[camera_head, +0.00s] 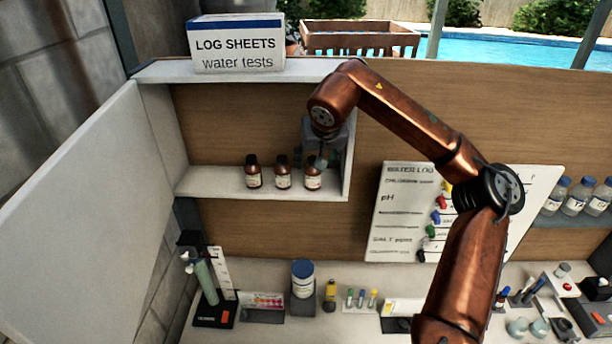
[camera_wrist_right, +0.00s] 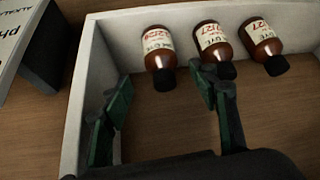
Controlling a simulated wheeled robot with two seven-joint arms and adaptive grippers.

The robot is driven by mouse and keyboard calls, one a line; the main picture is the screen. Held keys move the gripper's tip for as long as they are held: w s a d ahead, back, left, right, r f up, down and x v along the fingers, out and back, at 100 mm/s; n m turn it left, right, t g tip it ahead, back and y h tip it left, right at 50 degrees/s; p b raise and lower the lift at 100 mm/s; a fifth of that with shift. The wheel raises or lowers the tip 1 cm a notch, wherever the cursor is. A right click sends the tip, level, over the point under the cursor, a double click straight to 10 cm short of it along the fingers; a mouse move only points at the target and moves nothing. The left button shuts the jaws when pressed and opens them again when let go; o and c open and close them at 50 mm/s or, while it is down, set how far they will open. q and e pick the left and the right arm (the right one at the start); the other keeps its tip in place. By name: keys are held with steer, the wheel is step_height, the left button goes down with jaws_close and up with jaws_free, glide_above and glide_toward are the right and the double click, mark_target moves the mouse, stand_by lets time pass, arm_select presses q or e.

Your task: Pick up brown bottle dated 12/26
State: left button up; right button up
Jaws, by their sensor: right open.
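Three brown bottles with black caps and white labels stand in a row on the cabinet shelf (camera_head: 225,183): a left one (camera_head: 253,172), a middle one (camera_head: 283,173) and a right one (camera_head: 313,175). The right wrist view is turned over: the right bottle (camera_wrist_right: 158,50) is ahead between the open fingers (camera_wrist_right: 165,105), and one finger overlaps the middle bottle (camera_wrist_right: 212,42). The left bottle (camera_wrist_right: 262,38) is farther right. My left gripper is out of view.
The cabinet's right side wall (camera_head: 350,165) is close beside my right gripper. The open cabinet door (camera_head: 80,215) is at left. A log sheets box (camera_head: 236,45) stands on top. A white water log board (camera_head: 400,215) is right of the cabinet. The counter below holds several items.

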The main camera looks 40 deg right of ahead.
mark_target(313, 170)
steer(key=shift+p+x, duration=0.6)
steer(key=shift+x, duration=2.55)
steer(key=shift+s+a, duration=0.15)
steer(key=shift+a, duration=0.05)
steer(key=c, duration=1.3)
steer(key=shift+c, duration=0.2)
